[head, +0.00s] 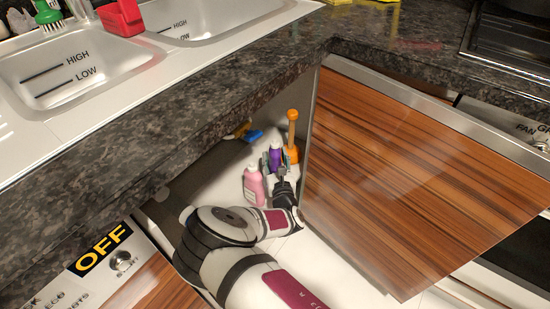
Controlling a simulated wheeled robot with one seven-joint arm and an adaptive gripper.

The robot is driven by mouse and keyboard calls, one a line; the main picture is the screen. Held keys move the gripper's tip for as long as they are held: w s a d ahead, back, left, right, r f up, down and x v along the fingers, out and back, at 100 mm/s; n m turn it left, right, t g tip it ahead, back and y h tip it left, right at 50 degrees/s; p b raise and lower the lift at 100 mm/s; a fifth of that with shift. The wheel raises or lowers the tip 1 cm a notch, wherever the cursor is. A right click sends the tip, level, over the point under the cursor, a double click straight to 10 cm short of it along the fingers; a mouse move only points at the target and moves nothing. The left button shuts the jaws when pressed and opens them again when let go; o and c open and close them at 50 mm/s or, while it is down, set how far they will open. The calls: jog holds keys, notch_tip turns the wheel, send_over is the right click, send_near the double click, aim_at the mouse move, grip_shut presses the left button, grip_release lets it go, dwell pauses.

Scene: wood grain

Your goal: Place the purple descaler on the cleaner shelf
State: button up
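The purple descaler (275,157) is a small purple bottle inside the open cabinet under the sink, seen upright. My gripper (277,164) is at it, with a finger on either side of the bottle. The bottle's lower part is hidden by the gripper. I cannot tell whether the fingers press on it or stand slightly apart from it, nor whether it rests on the white cabinet floor (224,166). No separate cleaner shelf can be made out.
A pink bottle (253,186) stands close left of my gripper. An orange-handled tool (292,135) stands close right. Blue and yellow items (252,135) lie farther back. The open wooden door (410,165) bounds the right; the dark countertop (190,125) hangs over the opening.

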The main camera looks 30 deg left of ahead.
jog(key=shift+r, duration=0.1)
jog(key=shift+s+d, duration=0.15)
jog(key=shift+s, duration=0.05)
jog(key=p+v, duration=0.4)
jog(key=v, duration=0.7)
jog(key=shift+s+d, duration=0.2)
